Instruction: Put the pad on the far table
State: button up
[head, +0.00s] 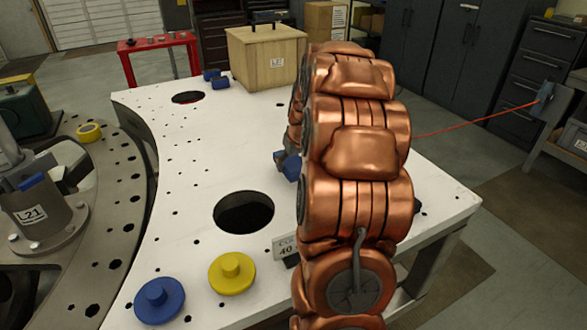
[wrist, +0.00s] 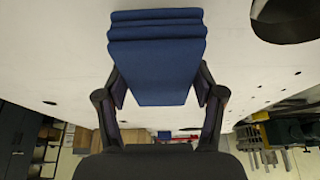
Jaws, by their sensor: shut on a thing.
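In the wrist view a blue, layered pad (wrist: 155,70) sits between the two dark fingers of my gripper (wrist: 160,90). The fingers press on its left and right sides. The white plate fills the picture behind the pad; I cannot tell whether the pad touches it. In the head view my copper-coloured arm hides most of the gripper. A small blue part (head: 291,166) shows at the arm's left edge, over the white plate (head: 185,215); it may be the held pad. A red table (head: 155,42) stands at the back left; I cannot tell if it is the far table.
The plate has large holes (head: 243,212) and carries a yellow knob (head: 231,272), a blue knob (head: 159,299), a wooden box (head: 266,58) and small blue pieces (head: 220,81). A grey bench (head: 572,140) stands at right. An orange line (head: 475,122) stretches right from behind my arm.

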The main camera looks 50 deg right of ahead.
jog(key=shift+w+d, duration=0.1)
jog(key=shift+d, duration=0.25)
jog(key=shift+f+p, duration=1.1)
jog(key=shift+f, duration=0.65)
jog(key=shift+f, duration=0.2)
jog(key=o, duration=1.1)
jog(key=shift+r, duration=0.15)
